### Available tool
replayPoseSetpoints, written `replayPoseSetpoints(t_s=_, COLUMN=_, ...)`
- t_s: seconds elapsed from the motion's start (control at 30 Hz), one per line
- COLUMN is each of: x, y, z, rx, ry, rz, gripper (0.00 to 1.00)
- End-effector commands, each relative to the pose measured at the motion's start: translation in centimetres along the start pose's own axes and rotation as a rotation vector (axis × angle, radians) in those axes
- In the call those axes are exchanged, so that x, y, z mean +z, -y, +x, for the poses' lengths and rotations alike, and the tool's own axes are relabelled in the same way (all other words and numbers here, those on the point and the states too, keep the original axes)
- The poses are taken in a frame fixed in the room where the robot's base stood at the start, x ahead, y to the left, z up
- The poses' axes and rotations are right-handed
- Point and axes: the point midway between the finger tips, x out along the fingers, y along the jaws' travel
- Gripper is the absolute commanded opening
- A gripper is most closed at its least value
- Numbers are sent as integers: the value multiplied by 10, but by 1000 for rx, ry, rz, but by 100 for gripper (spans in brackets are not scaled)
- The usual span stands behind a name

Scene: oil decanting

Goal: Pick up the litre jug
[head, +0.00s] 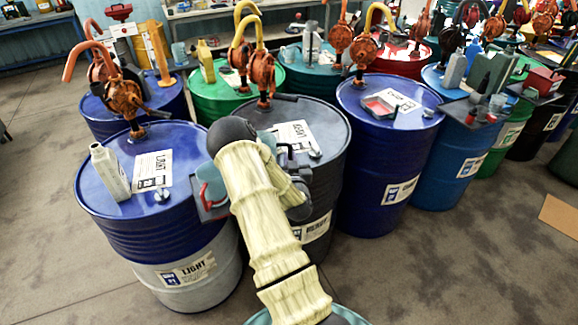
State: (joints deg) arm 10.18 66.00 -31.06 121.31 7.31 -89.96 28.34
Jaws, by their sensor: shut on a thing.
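My pale arm reaches forward over the front barrels, and its wrist covers most of my gripper. The fingertips are hidden, and I cannot make out what the gripper is shut on. Small dark and teal parts show around the wrist; I cannot tell whether any of them is the held thing. No litre jug can be told for sure. A grey-white container with a narrow neck (110,172) stands upright on the blue LIGHT barrel (165,240), left of my wrist and apart from it.
A dark tray with red on it (211,212) shows left of my wrist. Orange hand pumps (122,98) rise from the barrels. The dark grey HEAVY barrel (322,165) stands behind my arm. A blue barrel (372,185) carries a red tray.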

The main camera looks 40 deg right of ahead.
Motion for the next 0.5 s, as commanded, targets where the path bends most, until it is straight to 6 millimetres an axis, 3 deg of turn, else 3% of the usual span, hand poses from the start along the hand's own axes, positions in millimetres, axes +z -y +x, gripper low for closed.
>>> replayPoseSetpoints(t_s=0.3, x=-50, y=0, z=0, rx=1, ry=-4, rz=3, gripper=0)
replayPoseSetpoints(t_s=0.5, x=-64, y=-1, z=0, rx=1, ry=-1, rz=0, gripper=0)
